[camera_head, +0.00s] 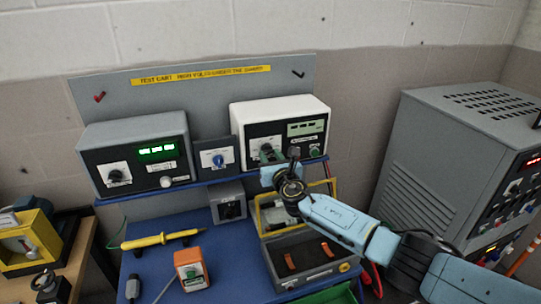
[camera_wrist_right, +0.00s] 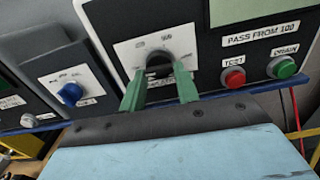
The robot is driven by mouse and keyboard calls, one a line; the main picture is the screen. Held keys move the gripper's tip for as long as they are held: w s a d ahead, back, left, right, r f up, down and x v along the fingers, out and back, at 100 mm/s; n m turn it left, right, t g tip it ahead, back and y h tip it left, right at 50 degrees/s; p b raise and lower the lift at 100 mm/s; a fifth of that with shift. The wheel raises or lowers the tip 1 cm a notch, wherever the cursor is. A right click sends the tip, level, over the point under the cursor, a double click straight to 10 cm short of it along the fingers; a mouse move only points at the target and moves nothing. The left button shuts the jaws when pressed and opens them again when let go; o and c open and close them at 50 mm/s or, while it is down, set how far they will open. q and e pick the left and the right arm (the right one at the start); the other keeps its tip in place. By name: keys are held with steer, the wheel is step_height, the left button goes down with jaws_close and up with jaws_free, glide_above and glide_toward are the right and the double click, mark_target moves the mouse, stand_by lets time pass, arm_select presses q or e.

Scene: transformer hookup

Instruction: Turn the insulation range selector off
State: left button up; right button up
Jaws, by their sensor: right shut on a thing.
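The insulation tester (camera_head: 283,107) is a white box with a dark front at the back of the cart. Its range selector (camera_wrist_right: 158,61) is a black knob on a white plate marked with numbers. My right gripper (camera_wrist_right: 160,74) has its two green fingers on either side of this knob and is shut on it. In the head view my right gripper (camera_head: 272,158) reaches the front of the tester and partly covers the selector. The knob's exact pointer direction is hard to read. My left gripper is not in view.
Right of the selector are a red TEST button (camera_wrist_right: 233,78) and a green DRAIN button (camera_wrist_right: 281,67). A blue knob (camera_wrist_right: 71,94) is on a panel to the left. A grey meter box (camera_head: 134,128) stands further left. An open case (camera_head: 283,245) lies below my arm.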

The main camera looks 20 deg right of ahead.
steer(key=shift+n, duration=0.3)
steer(key=o, duration=1)
steer(key=shift+c, duration=0.2)
steer(key=shift+s, duration=0.1)
steer(key=shift+s, duration=0.55)
steer(key=s, duration=1.2)
steer(key=shift+d, duration=0.2)
